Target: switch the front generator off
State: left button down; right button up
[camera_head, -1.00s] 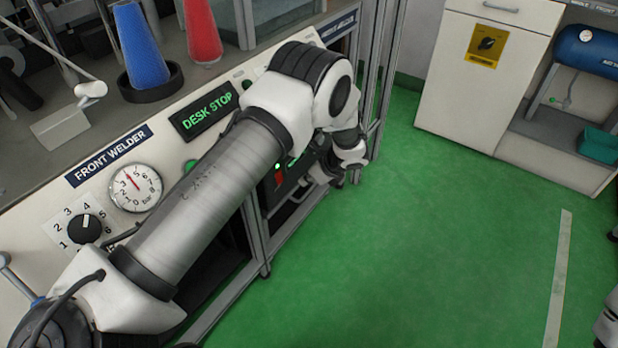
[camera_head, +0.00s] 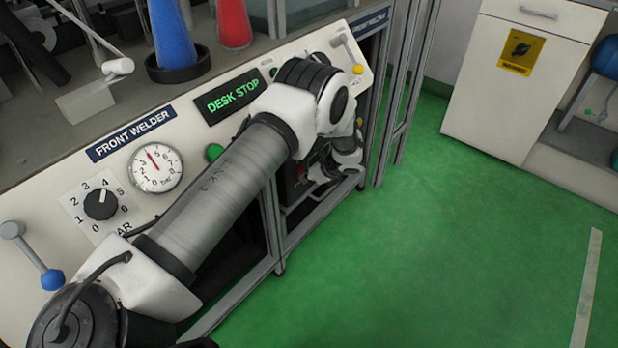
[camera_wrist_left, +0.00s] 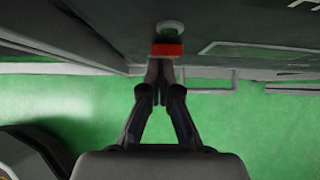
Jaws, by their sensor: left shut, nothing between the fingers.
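A dark unit, apparently the front generator (camera_head: 290,188), sits in the frame under the desk, largely behind my left arm. A bit of its red switch (camera_head: 301,168) shows in the head view. In the left wrist view the red switch (camera_wrist_left: 167,49) is just beyond my fingertips, below a pale round part (camera_wrist_left: 170,27). My left gripper (camera_wrist_left: 158,84) is shut and empty, its tips very close to the switch; I cannot tell whether they touch. The switch's position cannot be read. My right gripper is not in view.
The desk panel above holds a black dial (camera_head: 101,204), a pressure gauge (camera_head: 155,168), a green button (camera_head: 214,152), a blue-knobbed lever (camera_head: 50,277) and a yellow-knobbed lever (camera_head: 350,55). A metal post (camera_head: 400,90) stands right of the arm. Green floor (camera_head: 450,240) is clear.

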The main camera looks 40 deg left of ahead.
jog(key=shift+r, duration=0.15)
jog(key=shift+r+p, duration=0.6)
jog(key=shift+p, duration=0.1)
